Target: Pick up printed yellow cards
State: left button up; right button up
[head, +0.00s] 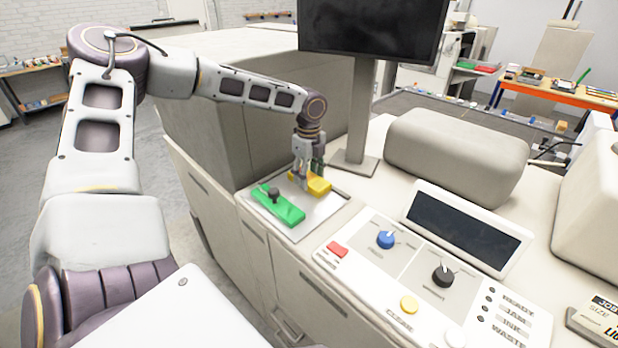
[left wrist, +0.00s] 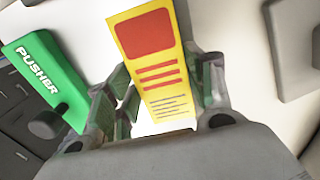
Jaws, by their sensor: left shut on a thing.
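A printed yellow card (left wrist: 155,60) with a red block, red stripes and lines of small print shows between the fingers in the left wrist view. In the head view, the yellow (head: 318,184) shows at the fingertips, over the light tray (head: 300,233). My left gripper (head: 307,182) is shut on the yellow card, which partly hides behind the fingers. Whether it is one card or several, and whether it touches the tray, I cannot tell. My right gripper is not in view.
A green pusher (head: 278,206) with a black knob lies on the tray beside the gripper; it also shows in the left wrist view (left wrist: 45,75). A monitor post (head: 358,115) stands close behind. A control panel (head: 400,275) with knobs and buttons lies to the right.

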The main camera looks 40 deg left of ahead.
aim_at(310, 178)
pick_arm(q)
notch_tip(310, 178, up, 10)
jog(key=shift+f+b, duration=0.2)
jog(key=shift+b, duration=0.25)
dwell(0.6)
jog(key=shift+w+d+f, duration=0.1)
jog(key=shift+w+d, duration=0.05)
